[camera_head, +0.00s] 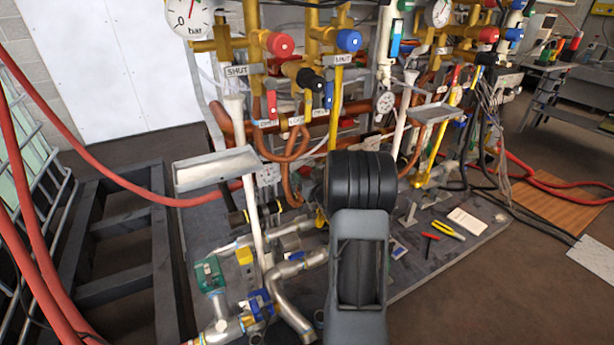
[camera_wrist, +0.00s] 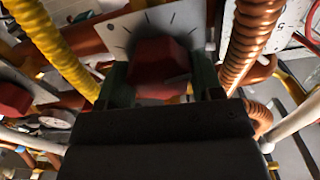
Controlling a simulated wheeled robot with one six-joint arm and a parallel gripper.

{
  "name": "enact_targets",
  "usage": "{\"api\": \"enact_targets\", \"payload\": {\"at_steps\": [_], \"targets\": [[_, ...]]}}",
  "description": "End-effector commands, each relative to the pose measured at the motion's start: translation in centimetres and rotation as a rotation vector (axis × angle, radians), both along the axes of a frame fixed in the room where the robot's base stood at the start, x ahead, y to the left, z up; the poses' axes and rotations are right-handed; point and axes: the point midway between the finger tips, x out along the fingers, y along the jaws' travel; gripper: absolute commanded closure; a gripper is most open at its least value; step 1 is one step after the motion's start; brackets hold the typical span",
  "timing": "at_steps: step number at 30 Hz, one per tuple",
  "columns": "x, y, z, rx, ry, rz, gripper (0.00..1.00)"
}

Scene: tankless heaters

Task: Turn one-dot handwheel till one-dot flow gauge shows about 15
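A red faceted handwheel (camera_wrist: 160,68) sits on a pale plate (camera_wrist: 198,18) with dark tick marks in the wrist view. My gripper (camera_wrist: 160,88) has one dark finger on each side of it, with no clear gap at either side. Its dot marking cannot be made out. In the head view, my own arm hides the gripper and this handwheel. A white gauge (camera_head: 187,14) marked 0 and bar is cut off at the top left. A second gauge (camera_head: 440,12) is at the top right; a smaller dial (camera_head: 385,103) is lower down. I cannot tell which gauge is one-dot.
Copper and yellow pipes crowd close around the gripper, with a ribbed copper hose (camera_wrist: 250,40) at its right. Another red knob (camera_wrist: 14,100) is at its left. A grey tray (camera_head: 215,168) and silver pipes (camera_head: 290,270) stand low in front. Pliers (camera_head: 447,231) lie on the base plate.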

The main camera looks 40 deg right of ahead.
Motion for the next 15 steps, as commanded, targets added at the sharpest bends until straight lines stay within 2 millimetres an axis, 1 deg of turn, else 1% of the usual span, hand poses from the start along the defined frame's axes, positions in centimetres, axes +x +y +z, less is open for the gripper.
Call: {"api": "enact_targets", "payload": {"at_steps": [1, 3, 10, 15], "targets": [[-0.01, 0.00, 0.00, 0.000, 0.000, 0.000, 0.57], [-0.02, 0.00, 0.01, 0.000, 0.000, 0.000, 0.64], [-0.02, 0.01, -0.11, -0.028, 0.002, 0.000, 0.64], [-0.01, 0.02, -0.35, -0.110, 0.013, 0.000, 0.64]]}}
